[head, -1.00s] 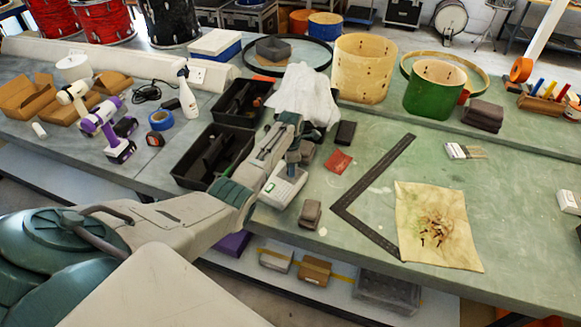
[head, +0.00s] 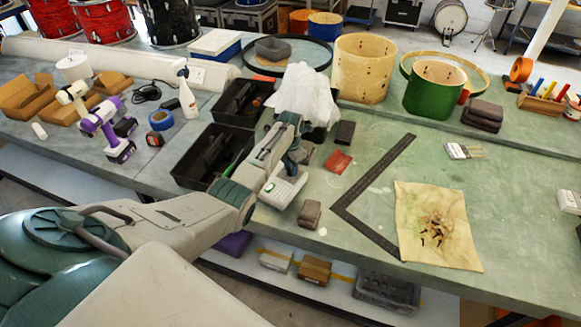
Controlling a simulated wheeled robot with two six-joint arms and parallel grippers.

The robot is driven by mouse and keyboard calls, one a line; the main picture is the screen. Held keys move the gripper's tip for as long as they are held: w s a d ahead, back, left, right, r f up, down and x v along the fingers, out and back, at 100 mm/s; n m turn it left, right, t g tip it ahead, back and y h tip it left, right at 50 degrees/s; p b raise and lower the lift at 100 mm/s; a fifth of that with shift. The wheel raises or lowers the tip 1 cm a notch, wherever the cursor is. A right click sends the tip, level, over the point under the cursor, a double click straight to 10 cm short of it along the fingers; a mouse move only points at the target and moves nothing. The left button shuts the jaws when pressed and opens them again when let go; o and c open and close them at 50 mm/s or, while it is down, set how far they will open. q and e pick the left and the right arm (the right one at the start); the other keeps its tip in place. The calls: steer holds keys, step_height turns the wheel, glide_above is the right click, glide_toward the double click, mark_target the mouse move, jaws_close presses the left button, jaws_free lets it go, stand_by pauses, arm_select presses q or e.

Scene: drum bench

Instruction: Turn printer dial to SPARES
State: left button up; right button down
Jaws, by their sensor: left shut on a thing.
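The printer (head: 279,192) is a small pale grey device with a green patch, on the green bench near its front edge. My left gripper (head: 294,168) reaches over the printer's back end from the left, pointing down. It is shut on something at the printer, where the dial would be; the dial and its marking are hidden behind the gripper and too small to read. My right gripper is not in view.
Black totes (head: 212,158) stand left of the printer, and a white cloth (head: 303,95) lies behind it. A dark block (head: 310,213) sits at its right. A black metal square (head: 370,190) and a stained cloth (head: 437,225) lie further right.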

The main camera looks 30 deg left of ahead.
arm_select(q)
steer(key=o, duration=1)
steer(key=shift+r+b, duration=1.6)
steer(key=shift+r, duration=3.75)
